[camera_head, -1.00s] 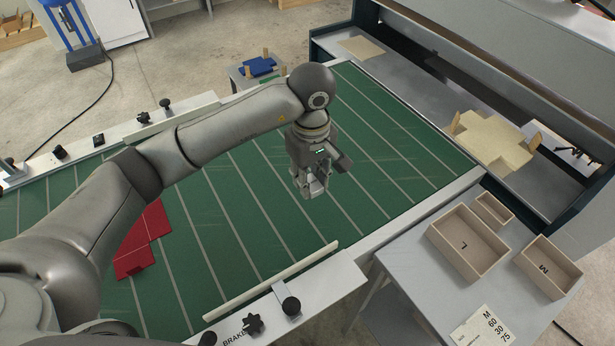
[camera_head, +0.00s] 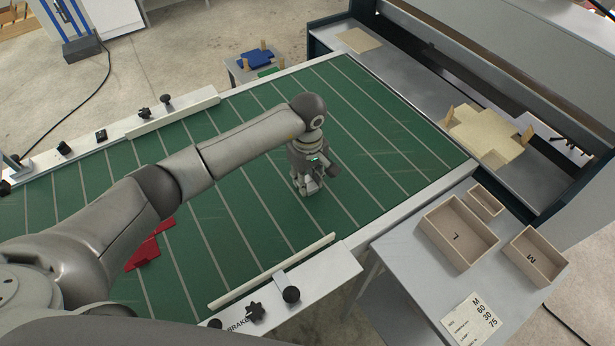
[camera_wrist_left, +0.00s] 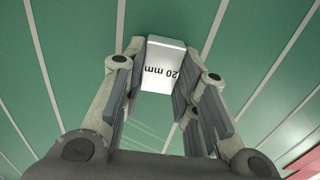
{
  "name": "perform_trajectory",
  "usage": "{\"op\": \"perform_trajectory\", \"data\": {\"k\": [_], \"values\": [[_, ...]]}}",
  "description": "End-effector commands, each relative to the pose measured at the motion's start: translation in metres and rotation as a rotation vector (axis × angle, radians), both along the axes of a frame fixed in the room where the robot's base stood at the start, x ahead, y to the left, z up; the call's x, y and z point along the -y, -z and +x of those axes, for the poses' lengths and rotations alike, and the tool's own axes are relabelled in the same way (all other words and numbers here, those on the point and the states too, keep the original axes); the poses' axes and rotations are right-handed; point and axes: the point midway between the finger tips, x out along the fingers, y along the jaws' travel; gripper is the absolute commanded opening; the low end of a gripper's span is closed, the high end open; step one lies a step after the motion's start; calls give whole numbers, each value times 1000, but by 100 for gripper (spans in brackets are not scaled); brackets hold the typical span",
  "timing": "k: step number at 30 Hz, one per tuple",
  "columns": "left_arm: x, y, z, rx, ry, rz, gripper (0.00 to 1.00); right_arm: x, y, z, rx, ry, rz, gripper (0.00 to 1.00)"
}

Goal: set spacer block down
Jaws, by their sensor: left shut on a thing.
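My left gripper (camera_head: 308,186) is low over the green striped belt (camera_head: 250,215), around its middle. In the left wrist view my left gripper (camera_wrist_left: 162,95) is shut on a white spacer block (camera_wrist_left: 163,62) marked "20 mm", with its fingers on both sides of it. The block is hardly visible in the head view, hidden by the gripper. I cannot tell whether the block touches the belt. My right gripper does not show.
A red flat piece (camera_head: 150,248) lies on the belt, partly behind my arm. A light fence (camera_head: 270,270) runs along the near edge. Trays marked L (camera_head: 457,237) and M (camera_head: 535,256) stand on the grey side table (camera_head: 395,262). A tan blank (camera_head: 487,137) lies at the far right.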

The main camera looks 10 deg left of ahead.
Motion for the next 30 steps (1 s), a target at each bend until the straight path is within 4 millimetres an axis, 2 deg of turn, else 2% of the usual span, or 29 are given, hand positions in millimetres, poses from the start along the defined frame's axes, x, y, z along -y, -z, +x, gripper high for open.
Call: {"op": "perform_trajectory", "data": {"k": [5,6,11,24,26,30], "values": [[0,4,0,1,0,-1,3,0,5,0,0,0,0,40],[0,3,0,1,0,-1,29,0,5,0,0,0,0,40],[0,2,0,0,0,0,50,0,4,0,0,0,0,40],[0,-4,0,1,0,-1,50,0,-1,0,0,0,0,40],[0,-11,2,4,0,-1,50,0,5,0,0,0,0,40],[0,-40,2,6,1,-1,50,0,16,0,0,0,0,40]]}}
